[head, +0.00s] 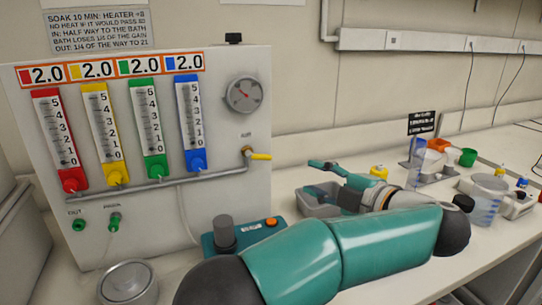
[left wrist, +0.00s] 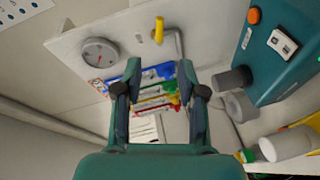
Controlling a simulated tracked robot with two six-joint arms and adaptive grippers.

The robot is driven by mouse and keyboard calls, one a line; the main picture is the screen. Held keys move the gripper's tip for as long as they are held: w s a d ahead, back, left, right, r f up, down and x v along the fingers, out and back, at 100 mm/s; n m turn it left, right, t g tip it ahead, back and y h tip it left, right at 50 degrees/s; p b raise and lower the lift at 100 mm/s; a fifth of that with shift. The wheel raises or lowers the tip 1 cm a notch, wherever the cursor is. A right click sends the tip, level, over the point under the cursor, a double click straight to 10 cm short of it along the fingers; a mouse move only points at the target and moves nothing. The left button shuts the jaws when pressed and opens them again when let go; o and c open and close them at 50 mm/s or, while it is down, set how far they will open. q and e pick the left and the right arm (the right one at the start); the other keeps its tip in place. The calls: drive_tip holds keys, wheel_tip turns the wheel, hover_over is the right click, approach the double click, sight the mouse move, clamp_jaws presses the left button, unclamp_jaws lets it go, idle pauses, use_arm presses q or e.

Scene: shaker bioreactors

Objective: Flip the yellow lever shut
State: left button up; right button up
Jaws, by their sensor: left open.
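The yellow lever (head: 260,156) sits on a brass valve at the right side of the grey gas panel (head: 221,110), below a small label. Its handle points right, about level. It also shows near the top of the left wrist view (left wrist: 159,28), on the panel beside the pipe. My left gripper (head: 318,176) is to the right of the lever and apart from it, pointing back toward the panel. In the left wrist view the two fingers (left wrist: 160,88) are spread with nothing held between them. My right gripper is not in view.
The panel carries a round gauge (head: 243,95) and several coloured flowmeters (head: 148,127). A teal device with an orange button (head: 270,222) stands below the lever. A grey tub (head: 322,210) is by my left gripper. Bottles and a beaker (head: 487,198) stand at the right.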

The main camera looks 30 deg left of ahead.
sight(265, 159)
use_arm(q)
drive_tip(key=p+x, duration=0.1)
drive_tip(key=x, duration=0.7)
drive_tip(key=p+x, duration=0.1)
drive_tip(key=x, duration=0.7)
drive_tip(key=shift+s+a, duration=0.15)
drive_tip(key=shift+s, duration=0.05)
clamp_jaws()
